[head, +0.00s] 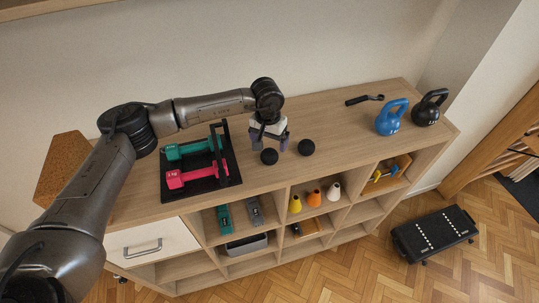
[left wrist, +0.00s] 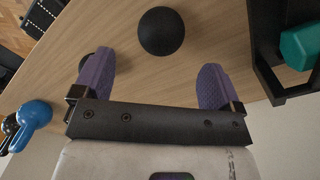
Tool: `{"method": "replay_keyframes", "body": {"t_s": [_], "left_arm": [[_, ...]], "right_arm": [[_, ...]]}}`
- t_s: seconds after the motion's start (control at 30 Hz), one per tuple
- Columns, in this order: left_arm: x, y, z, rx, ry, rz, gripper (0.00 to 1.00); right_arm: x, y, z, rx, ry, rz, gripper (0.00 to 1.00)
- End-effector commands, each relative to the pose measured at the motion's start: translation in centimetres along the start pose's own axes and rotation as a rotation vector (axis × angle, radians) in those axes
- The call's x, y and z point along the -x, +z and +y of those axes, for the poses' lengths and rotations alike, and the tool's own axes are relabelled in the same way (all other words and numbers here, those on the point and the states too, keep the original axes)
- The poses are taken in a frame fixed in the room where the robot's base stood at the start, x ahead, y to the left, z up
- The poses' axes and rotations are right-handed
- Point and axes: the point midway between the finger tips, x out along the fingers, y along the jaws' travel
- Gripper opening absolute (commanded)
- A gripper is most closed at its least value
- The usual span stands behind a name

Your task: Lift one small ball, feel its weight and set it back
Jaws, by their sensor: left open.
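Two small black balls sit on the wooden cabinet top (head: 350,130). The left ball (head: 269,156) is just in front of my left gripper (head: 270,142), and the right ball (head: 306,147) is a little to its right. My left gripper is open and empty, its purple fingers pointing down close over the top. In the left wrist view, the left ball (left wrist: 161,31) shows whole, ahead of the gap between the spread fingers (left wrist: 155,78) and apart from both. The other ball (left wrist: 84,62) is mostly hidden behind one finger. My right gripper is not in view.
A black rack (head: 205,190) with a green dumbbell (head: 190,150) and a pink dumbbell (head: 195,176) stands left of the gripper. A blue kettlebell (head: 391,118), a black kettlebell (head: 428,108) and a black-handled tool (head: 364,99) are at the right. The top between is clear.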

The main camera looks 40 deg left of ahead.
Motion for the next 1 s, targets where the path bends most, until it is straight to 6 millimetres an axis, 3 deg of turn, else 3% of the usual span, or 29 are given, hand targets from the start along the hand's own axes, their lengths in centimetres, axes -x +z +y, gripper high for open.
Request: {"method": "replay_keyframes", "body": {"t_s": [0.13,0.43,0.73,1.0], "left_arm": [[-1.7,0.0,0.0,0.001,0.000,-0.001,0.91],[-3.3,0.1,0.0,0.000,0.001,-0.002,0.91],[-7.0,0.1,-0.1,0.001,0.002,-0.002,0.91],[-7.8,0.1,-0.1,0.000,0.002,0.001,0.91]], "right_arm": [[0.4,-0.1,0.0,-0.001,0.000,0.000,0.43],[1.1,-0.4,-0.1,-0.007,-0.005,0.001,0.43],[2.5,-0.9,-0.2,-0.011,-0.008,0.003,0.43],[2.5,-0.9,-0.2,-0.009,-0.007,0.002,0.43]]}}
